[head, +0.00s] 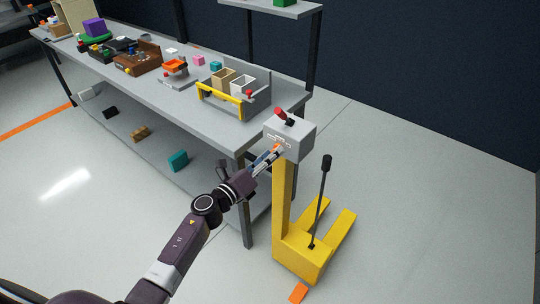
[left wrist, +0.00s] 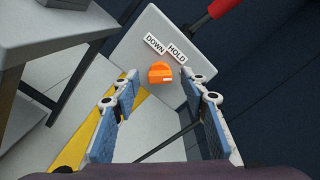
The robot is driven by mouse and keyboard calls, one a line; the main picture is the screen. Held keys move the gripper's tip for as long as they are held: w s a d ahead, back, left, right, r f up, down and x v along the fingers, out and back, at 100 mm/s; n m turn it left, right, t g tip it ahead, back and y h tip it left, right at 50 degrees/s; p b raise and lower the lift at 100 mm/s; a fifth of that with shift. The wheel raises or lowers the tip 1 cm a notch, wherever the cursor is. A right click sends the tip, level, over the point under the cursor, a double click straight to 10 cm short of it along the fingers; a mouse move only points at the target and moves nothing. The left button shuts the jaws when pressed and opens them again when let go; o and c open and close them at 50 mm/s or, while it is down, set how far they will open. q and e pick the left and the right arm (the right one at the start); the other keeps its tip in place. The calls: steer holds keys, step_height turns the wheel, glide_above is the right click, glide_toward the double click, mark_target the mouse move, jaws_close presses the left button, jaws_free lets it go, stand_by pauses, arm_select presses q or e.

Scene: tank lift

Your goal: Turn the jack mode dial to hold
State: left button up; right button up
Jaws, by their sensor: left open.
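The orange mode dial (left wrist: 160,73) sits on the face of the grey jack control box (head: 290,138), which tops the yellow column of the jack (head: 283,200). In the left wrist view, white labels reading DOWN (left wrist: 155,43) and HOLD (left wrist: 177,53) lie just above the dial. A pale mark shows on the dial's lower right part. My left gripper (head: 275,152) is open in front of the box face. In the left wrist view its blue-padded fingers (left wrist: 160,90) stand on either side of the dial with gaps. Whether the tips reach the dial's depth is unclear. My right gripper is not in view.
A red-handled lever (head: 281,113) rises from the box top. A black upright handle (head: 325,165) stands beside the jack's yellow forks (head: 342,226). The grey workbench (head: 215,100), holding a yellow-handled tray (head: 222,101) and several objects, is close left. The floor at right is open.

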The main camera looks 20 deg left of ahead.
arm_select(q)
jaws_close()
steer(key=shift+n+p, duration=1.2)
steer(key=shift+n, duration=3.2)
jaws_free()
steer(key=shift+a, duration=0.1)
